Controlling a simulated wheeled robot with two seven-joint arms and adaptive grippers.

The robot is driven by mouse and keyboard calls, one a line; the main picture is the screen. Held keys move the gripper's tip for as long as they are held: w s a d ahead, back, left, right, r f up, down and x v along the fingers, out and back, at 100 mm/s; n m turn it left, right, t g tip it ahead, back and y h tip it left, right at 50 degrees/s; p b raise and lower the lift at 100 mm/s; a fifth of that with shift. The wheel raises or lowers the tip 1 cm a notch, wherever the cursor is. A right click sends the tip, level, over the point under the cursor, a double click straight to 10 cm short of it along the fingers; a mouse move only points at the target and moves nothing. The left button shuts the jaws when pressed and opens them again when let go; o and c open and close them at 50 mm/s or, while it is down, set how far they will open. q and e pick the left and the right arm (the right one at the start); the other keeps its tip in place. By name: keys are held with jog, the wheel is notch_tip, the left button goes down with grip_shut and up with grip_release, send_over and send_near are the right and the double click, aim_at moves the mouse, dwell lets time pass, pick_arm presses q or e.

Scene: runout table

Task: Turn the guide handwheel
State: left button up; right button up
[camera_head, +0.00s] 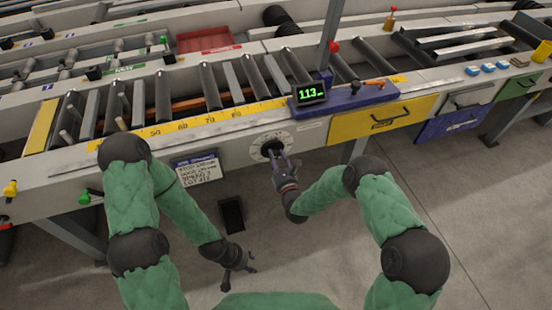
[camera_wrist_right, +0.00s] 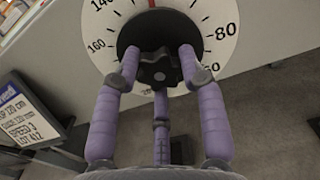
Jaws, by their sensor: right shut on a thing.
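The guide handwheel is a black lobed knob (camera_wrist_right: 158,68) at the centre of a white numbered dial (camera_wrist_right: 220,30). In the head view the dial (camera_head: 259,142) sits on the table's front face, with the knob partly hidden behind my gripper. My right gripper (camera_head: 277,160) reaches up to the knob, its purple fingers (camera_wrist_right: 160,75) shut around the knob's sides in the wrist view. A digital readout (camera_head: 311,93) above shows 113. My left gripper (camera_head: 240,276) hangs low over the floor, apart from everything; its finger opening is too small to judge.
A sign (camera_head: 197,168) hangs left of the dial, with "SPEED 3" and "LOT 412" on it. A yellow drawer (camera_head: 375,119) is to the right. Rollers (camera_head: 209,86) and a yellow scale strip (camera_head: 195,122) run along the table. The floor below is mostly clear.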

jog(key=shift+d+f, duration=0.15)
jog(key=shift+f, duration=0.15)
jog(key=o, duration=1.1)
jog(key=shift+f, duration=0.1)
jog(key=shift+o, duration=0.2)
jog(key=v, duration=1.2)
